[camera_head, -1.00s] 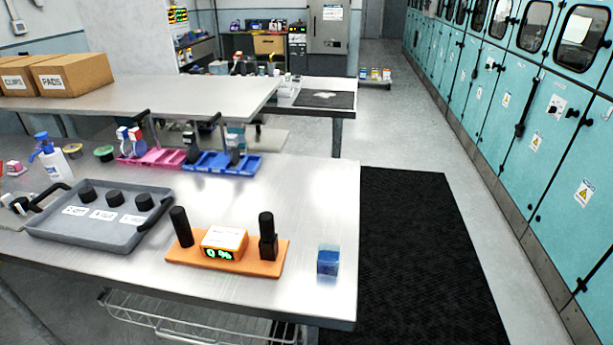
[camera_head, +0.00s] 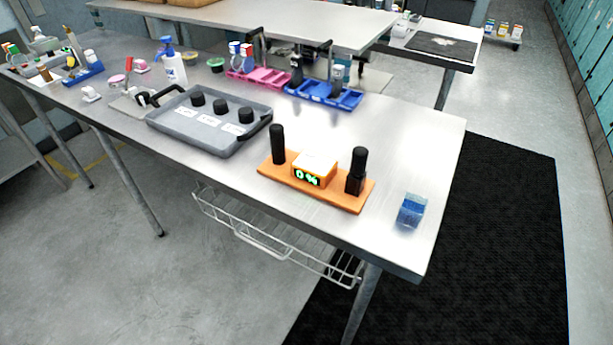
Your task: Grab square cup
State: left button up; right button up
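A small blue, see-through square cup (camera_head: 411,210) stands on the steel table (camera_head: 420,150) near its front right corner. It is to the right of an orange base with a display and black posts. Nothing touches the cup. Neither of my grippers shows in the head view.
The orange base (camera_head: 345,199) carries a display box (camera_head: 316,169) reading "0 %". A grey tray (camera_head: 177,119) with black knobs, pink and blue racks (camera_head: 340,97) and a spray bottle (camera_head: 172,68) stand further left and back. A wire basket (camera_head: 262,236) hangs below the table.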

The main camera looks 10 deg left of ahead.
aim_at(412, 208)
jog(key=u, duration=2.7)
jog(key=k, duration=1.2)
jog(key=z, duration=1.6)
jog(key=i, duration=0.5)
jog(key=u, duration=0.05)
